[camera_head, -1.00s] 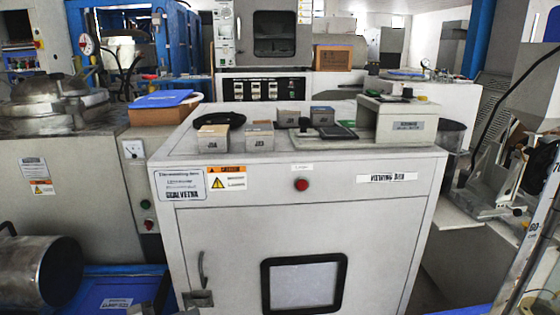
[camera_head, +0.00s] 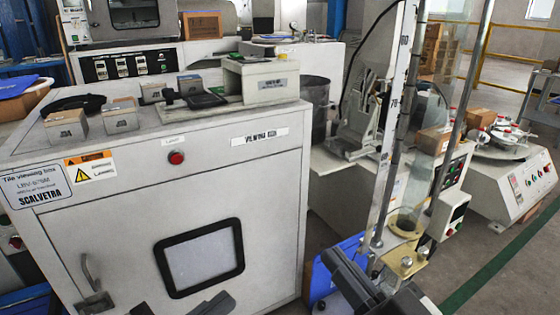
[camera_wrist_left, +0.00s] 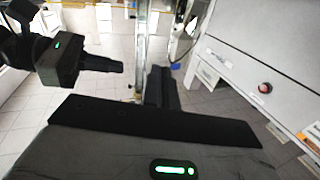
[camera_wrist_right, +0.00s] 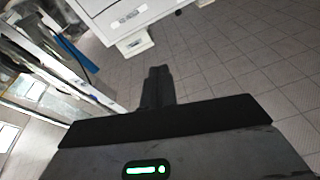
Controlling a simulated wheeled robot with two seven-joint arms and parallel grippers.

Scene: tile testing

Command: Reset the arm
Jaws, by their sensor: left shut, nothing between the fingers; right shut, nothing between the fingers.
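My left gripper (camera_wrist_left: 160,86) is shut and empty in the left wrist view, with grey tiled floor and a stand behind its fingertips. My right gripper (camera_wrist_right: 158,86) is shut and empty in the right wrist view, over bare tiled floor. The right gripper also shows at the upper left of the left wrist view (camera_wrist_left: 116,66), apart from the left one. In the head view only dark parts of my arms show along the bottom edge, in front of the viewing box, and the fingertips there are hard to make out.
A grey tile viewing box (camera_head: 120,215) with a red button (camera_head: 176,157) stands ahead, with small sample boxes (camera_head: 66,125) on top. A tall scaled stand (camera_head: 392,130) is close on the right. A round-topped machine (camera_head: 510,170) stands farther right. Floor is open at lower right.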

